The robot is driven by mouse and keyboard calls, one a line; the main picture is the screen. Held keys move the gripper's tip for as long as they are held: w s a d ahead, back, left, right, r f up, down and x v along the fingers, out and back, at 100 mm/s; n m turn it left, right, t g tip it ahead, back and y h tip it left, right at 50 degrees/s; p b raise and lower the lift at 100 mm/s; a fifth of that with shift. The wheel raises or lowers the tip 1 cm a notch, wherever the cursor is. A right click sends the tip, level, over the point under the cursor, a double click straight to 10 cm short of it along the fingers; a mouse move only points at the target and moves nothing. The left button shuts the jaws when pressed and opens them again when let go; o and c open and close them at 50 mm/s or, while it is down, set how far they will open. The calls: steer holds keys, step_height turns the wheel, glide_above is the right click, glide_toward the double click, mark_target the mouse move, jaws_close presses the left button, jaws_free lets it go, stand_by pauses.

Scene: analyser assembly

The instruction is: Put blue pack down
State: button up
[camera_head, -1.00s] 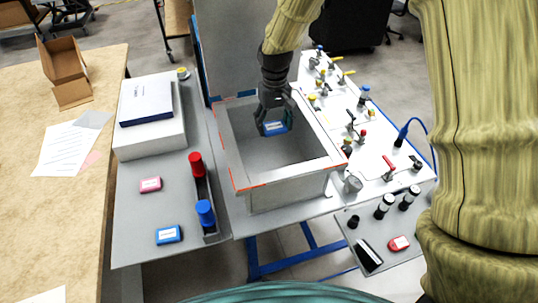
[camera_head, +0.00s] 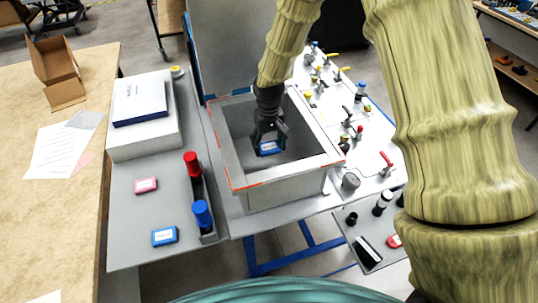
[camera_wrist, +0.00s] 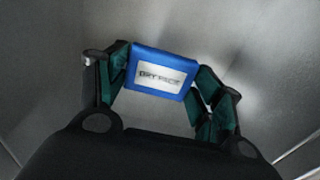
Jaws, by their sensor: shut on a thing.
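My gripper (camera_head: 269,140) is shut on a blue pack (camera_head: 269,149) with a white label. The pack is inside the open grey box (camera_head: 230,170), below its rim. In the wrist view the blue pack (camera_wrist: 160,62) sits between the two green-padded fingers (camera_wrist: 160,85), its label facing the camera. Grey metal walls surround it there. I cannot tell whether the pack touches the box floor. A second blue pack (camera_head: 165,236) lies on the grey table at the lower left.
A pink pack (camera_head: 146,185), a red-capped cylinder (camera_head: 193,163) and a blue-capped cylinder (camera_head: 202,213) are left of the box. A panel of valves and toggle clamps (camera_head: 345,105) is on the right. The box's raised lid (camera_head: 228,45) stands behind.

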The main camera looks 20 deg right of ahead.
mark_target(269, 161)
steer(key=shift+w+f, duration=0.1)
steer(key=shift+f, duration=0.65)
steer(key=shift+f+p, duration=0.3)
steer(key=shift+f, duration=0.15)
steer(key=shift+f+p, duration=0.5)
steer(key=shift+f, duration=1.25)
steer(key=shift+f, duration=0.15)
steer(key=o, duration=1)
steer(key=shift+r+b, duration=2)
steer(key=shift+r, duration=4.2)
